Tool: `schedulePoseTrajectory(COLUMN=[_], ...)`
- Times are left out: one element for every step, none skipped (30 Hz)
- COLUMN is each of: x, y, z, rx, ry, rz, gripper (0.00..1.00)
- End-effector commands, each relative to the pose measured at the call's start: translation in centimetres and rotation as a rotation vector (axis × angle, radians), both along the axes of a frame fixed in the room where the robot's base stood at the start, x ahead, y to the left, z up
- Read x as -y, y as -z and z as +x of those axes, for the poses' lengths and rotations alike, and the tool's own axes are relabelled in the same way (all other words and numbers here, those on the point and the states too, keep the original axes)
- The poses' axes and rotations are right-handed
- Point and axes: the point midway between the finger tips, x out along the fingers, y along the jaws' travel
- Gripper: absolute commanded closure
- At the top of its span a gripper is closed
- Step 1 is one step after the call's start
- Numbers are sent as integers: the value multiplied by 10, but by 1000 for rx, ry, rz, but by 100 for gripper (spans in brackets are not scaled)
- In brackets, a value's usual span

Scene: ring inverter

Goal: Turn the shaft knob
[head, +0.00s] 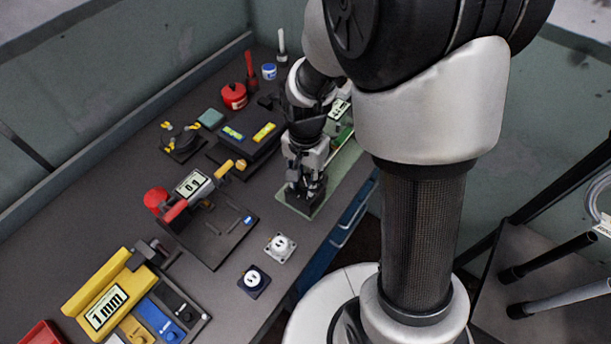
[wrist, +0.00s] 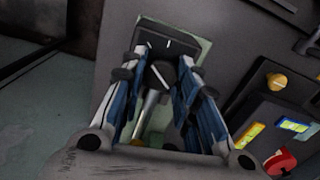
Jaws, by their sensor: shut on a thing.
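My gripper (head: 305,188) points down over a pale green plate (head: 346,166) at the right edge of the bench. In the wrist view my gripper (wrist: 158,70) has its two fingers on either side of a dark knob (wrist: 160,74) with a white line on it, and is shut on it. A light grey rod-like shaft (wrist: 149,106) runs from the knob towards the palm side of the view. A black block (wrist: 168,42) with a short white mark lies just beyond the fingertips. In the head view the fingers hide the knob.
A black board with a display (head: 194,184) and a dark unit with yellow labels (head: 250,136) stand left of my gripper. A white socket (head: 280,247) and a dark socket (head: 253,281) lie nearer. A yellow gauge marked 1mm (head: 107,300) is at front left.

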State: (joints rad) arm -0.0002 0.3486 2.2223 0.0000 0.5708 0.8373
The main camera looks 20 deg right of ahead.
Motion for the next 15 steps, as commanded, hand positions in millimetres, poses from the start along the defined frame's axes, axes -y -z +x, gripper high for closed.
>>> schedulePoseTrajectory(x=[0, 0, 0, 0, 0, 0, 0, 0, 0, 0, 0, 0, 0, -1, -1], y=[-1, -1, -1, -1, -1, -1, -1, -1, -1, -1, -1, -1, -1, -1, -1], z=[0, 0, 0, 0, 0, 1, 0, 0, 0, 0, 0, 0, 1, 1, 1], rx=[0, 0, 1, 1, 1, 1, 0, 0, 0, 0, 0, 0, 0, 0, 1], ry=[-27, -47, -76, -99, -122, -155, -181, -207, -242, -268, -293, -327, -351, -375, -406], rz=[0, 0, -1, 0, 0, 0, 0, 0, 0, 0, 0, 0, 0, 0, -1], gripper=[95, 95, 95, 95, 95, 95, 95, 95, 95, 95, 95, 95, 95, 95, 95])
